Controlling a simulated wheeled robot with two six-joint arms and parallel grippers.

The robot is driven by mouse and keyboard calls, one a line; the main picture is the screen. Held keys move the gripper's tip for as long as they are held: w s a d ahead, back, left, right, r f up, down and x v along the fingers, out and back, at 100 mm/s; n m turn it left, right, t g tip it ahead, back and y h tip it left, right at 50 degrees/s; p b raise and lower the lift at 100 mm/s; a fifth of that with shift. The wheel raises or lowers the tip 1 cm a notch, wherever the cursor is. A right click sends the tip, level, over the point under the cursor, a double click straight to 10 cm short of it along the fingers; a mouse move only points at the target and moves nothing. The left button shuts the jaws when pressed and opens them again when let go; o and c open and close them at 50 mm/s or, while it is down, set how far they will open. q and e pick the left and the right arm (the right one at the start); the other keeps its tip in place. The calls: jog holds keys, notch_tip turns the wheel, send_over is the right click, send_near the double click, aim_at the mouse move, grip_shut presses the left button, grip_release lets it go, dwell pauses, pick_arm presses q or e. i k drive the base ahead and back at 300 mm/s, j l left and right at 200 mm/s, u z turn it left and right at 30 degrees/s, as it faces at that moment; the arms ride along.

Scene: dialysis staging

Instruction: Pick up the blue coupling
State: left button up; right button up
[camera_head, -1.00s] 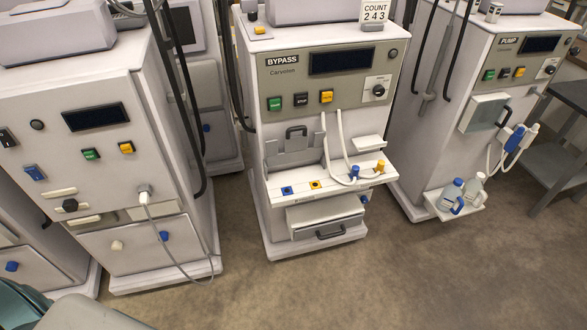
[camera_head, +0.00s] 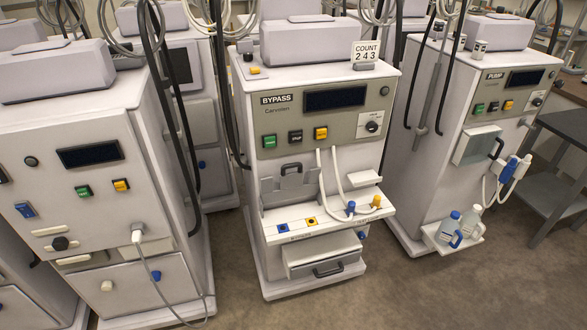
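The blue coupling (camera_head: 351,208) stands upright at the end of a white hose on the white shelf (camera_head: 300,237) of the middle machine, marked BYPASS. A yellow coupling (camera_head: 376,201) stands just right of it on a second white hose. Neither of my grippers shows in the head view.
A machine with a grey hose (camera_head: 137,236) stands left of the BYPASS machine. The PUMP machine (camera_head: 480,85) at right holds a blue-capped jug (camera_head: 448,229) and a pale jug (camera_head: 472,222) on a low shelf. A grey table (camera_head: 560,125) is far right. Brown floor (camera_head: 415,285) is clear in front.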

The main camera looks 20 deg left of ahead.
aim_at(351, 207)
jog(key=i+l+u, duration=0.2)
jog(key=l+u, duration=0.25)
jog(key=i+l+u, duration=0.15)
jog(key=l+u, duration=0.15)
jog(key=u, duration=0.2)
